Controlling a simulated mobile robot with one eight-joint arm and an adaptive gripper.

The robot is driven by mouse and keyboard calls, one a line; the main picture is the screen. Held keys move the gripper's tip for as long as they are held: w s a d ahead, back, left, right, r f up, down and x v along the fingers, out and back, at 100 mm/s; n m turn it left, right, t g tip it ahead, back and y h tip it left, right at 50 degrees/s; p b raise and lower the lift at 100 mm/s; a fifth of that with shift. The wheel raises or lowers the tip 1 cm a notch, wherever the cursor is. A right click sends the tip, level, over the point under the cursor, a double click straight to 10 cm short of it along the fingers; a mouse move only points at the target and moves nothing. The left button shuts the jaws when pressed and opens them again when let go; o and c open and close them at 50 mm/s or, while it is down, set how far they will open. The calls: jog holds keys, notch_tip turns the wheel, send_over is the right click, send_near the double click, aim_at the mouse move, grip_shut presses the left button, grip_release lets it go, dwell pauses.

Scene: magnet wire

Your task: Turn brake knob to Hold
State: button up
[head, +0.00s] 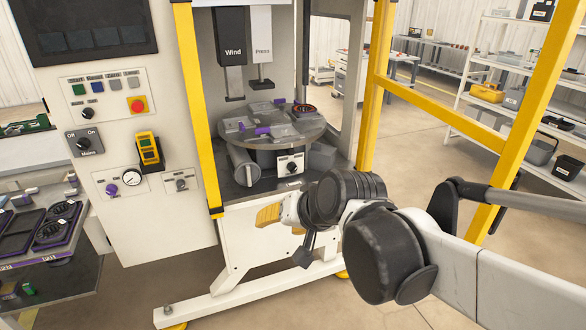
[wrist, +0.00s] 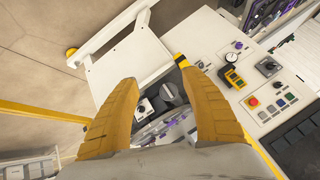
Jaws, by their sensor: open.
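A small white box with a black knob (head: 291,167) sits on the machine's deck under the round turntable; its label is too small to read, so I cannot confirm it is the brake knob or its setting. The same knob shows in the wrist view (wrist: 144,108), between my fingers and nearer the left one. My gripper (head: 270,213) is open and empty, in front of the deck and to the lower left of the knob in the head view. Its two yellow fingers (wrist: 156,76) are spread wide in the wrist view. Nothing touches the knob.
The turntable (head: 272,126) carries several grey fixtures above the knob box. A grey cylinder (head: 244,164) lies left of it. Yellow posts (head: 199,110) frame the opening. The left panel (head: 125,165) has another knob (head: 181,184), a gauge and buttons. Open floor lies right.

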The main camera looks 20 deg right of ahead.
aim_at(294, 170)
jog(key=w+d+m+t+y, duration=0.15)
jog(key=w+m, duration=0.25)
jog(key=w, duration=0.4)
jog(key=w+d+f+m+t+p, duration=0.1)
jog(key=w+d+m+t, duration=0.15)
jog(key=w, duration=0.65)
jog(key=w+d+m+t+y, duration=0.15)
jog(key=w+m, duration=0.25)
jog(key=w, duration=0.4)
jog(key=w+d+f+m+t+h+p, duration=0.1)
jog(key=w+d+f+m+t+h, duration=0.1)
jog(key=w+d+f+m, duration=0.4)
jog(key=w+d+f+m+t+h, duration=0.2)
jog(key=w+d+f+m, duration=0.1)
jog(key=d+f+m, duration=0.55)
jog(key=shift+n, duration=0.7)
jog(key=w+b, duration=0.1)
jog(key=w, duration=0.2)
jog(key=w+f, duration=0.1)
jog(key=w, duration=0.1)
jog(key=w+b, duration=0.1)
jog(key=w, duration=0.2)
jog(key=shift+w+f+b, duration=0.25)
jog(key=shift+w+b, duration=0.05)
jog(key=shift+w+r, duration=0.2)
jog(key=shift+w, duration=0.5)
jog(key=c, duration=1.2)
